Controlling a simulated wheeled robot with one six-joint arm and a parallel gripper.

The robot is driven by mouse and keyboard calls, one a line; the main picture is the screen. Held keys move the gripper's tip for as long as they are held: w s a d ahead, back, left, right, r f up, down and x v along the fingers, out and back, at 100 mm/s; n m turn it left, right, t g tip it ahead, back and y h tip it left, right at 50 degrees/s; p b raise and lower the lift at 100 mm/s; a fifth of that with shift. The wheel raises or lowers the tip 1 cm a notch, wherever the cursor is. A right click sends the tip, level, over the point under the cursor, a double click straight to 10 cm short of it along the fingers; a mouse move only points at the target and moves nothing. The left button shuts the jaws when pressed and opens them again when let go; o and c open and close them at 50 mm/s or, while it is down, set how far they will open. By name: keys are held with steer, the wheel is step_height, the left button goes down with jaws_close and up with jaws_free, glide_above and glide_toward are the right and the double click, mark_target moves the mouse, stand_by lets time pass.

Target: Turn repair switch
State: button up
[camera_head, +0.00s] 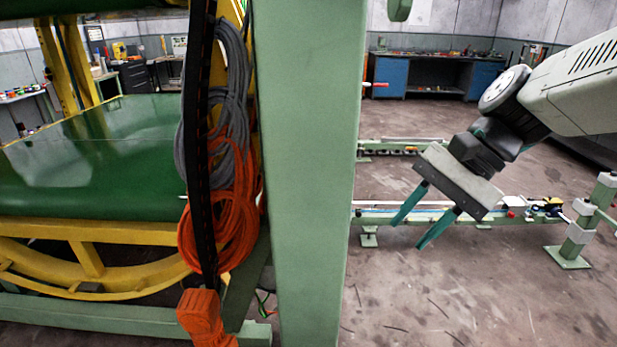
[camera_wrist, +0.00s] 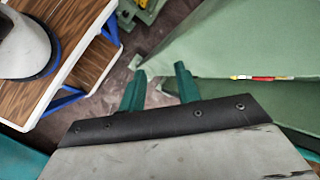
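My gripper (camera_head: 408,234) is to the right of the green post (camera_head: 310,170) in the head view, with its two teal fingers pointing down and to the left. The fingers are apart with nothing between them; they also show in the wrist view (camera_wrist: 160,74). A small red part (camera_head: 375,85) shows at the right edge of the post, above my gripper. In the wrist view a small red, yellow and white part (camera_wrist: 262,78) lies along a green surface, right of the fingers. I cannot tell whether either is the repair switch.
Orange cable (camera_head: 225,235) and grey cable (camera_head: 230,90) coils hang left of the post, beside a large green drum (camera_head: 90,150) in a yellow frame. A low green rail frame (camera_head: 480,215) stands behind my gripper. A blue workbench (camera_head: 430,75) is at the back. Floor is open at lower right.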

steer(key=w+a+f+m+t+y, duration=0.1)
steer(key=w+a+f+m+y, duration=0.2)
steer(key=w, duration=0.5)
steer(key=w+a+f+m+y, duration=0.1)
steer(key=w+a+m+y, duration=0.1)
steer(key=w+m+y, duration=0.35)
steer(key=w+a+f+m+t+y, duration=0.1)
steer(key=w+a+f+m+y, duration=0.15)
steer(key=w, duration=0.65)
steer(key=a, duration=0.8)
steer(key=shift+w+r, duration=0.35)
steer(key=c, duration=0.7)
